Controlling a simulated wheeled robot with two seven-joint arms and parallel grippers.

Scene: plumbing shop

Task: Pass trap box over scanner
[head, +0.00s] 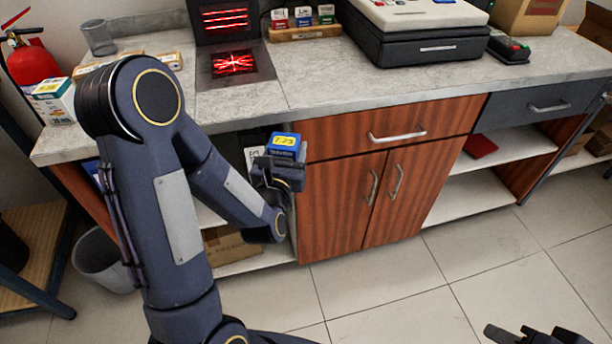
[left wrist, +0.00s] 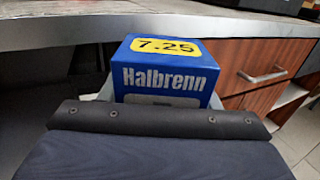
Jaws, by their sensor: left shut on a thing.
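The trap box (head: 284,145) is a small blue box with a yellow 7.25 label on top. It also shows in the left wrist view (left wrist: 166,72), with "Halbrenn" on its face. My left gripper (head: 279,172) is shut on it and holds it upright in front of the counter's front edge, below the countertop level. The scanner has a flat plate with red lines (head: 233,63) in the counter and an upright part with red lines (head: 224,20) behind it. My right gripper (head: 538,334) is only partly in view at the bottom right; its opening is unclear.
The grey countertop (head: 310,85) is clear to the right of the scanner plate. A cash register (head: 420,45) stands farther right. Small boxes on a wooden stand (head: 302,32) sit behind.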

